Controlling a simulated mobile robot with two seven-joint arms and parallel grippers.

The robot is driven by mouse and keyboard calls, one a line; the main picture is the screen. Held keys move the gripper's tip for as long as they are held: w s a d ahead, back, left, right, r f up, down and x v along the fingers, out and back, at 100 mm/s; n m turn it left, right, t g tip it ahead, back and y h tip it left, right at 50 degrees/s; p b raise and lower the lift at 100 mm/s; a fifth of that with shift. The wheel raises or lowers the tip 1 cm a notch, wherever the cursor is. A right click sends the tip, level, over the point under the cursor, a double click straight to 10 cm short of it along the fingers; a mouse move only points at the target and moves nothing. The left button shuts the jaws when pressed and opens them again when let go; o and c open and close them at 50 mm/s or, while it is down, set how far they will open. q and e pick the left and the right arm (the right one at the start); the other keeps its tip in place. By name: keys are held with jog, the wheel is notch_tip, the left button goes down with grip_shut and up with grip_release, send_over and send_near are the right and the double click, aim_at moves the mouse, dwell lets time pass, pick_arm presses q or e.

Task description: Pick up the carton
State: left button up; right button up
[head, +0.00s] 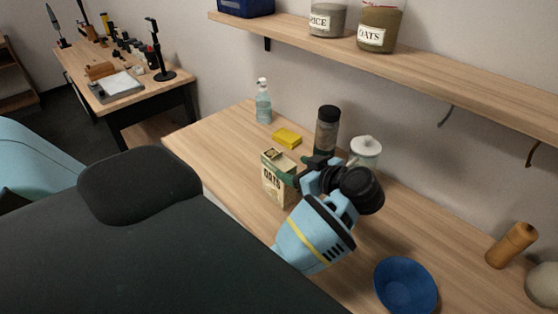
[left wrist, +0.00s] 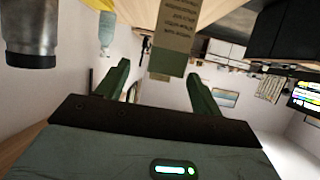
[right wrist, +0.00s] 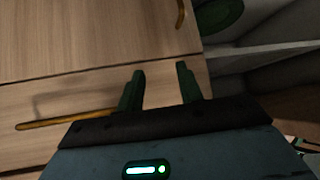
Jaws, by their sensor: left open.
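The carton (head: 278,184), a beige and green box with dark lettering, stands upright on the wooden table, left of my left gripper (head: 294,172) in the head view. In the left wrist view the carton (left wrist: 178,35) shows upside down, with its end in line with the gap between the open fingers (left wrist: 158,75). It lies nearer the right finger in that picture. I cannot tell whether a finger touches it. My right gripper (right wrist: 160,72) is open and empty, facing wooden drawer fronts in the right wrist view.
A blue bowl (head: 406,286) is nearer, at right. A shelf (head: 420,67) runs above.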

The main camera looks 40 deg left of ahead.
aim_at(278, 164)
pick_arm(q)
jog(key=shift+x, duration=0.9)
jog(key=shift+s+x, duration=0.2)
jog(key=shift+x, duration=1.05)
jog(key=shift+s+x, duration=0.2)
jog(key=shift+x, duration=1.1)
jog(key=shift+c, duration=0.3)
grip_shut()
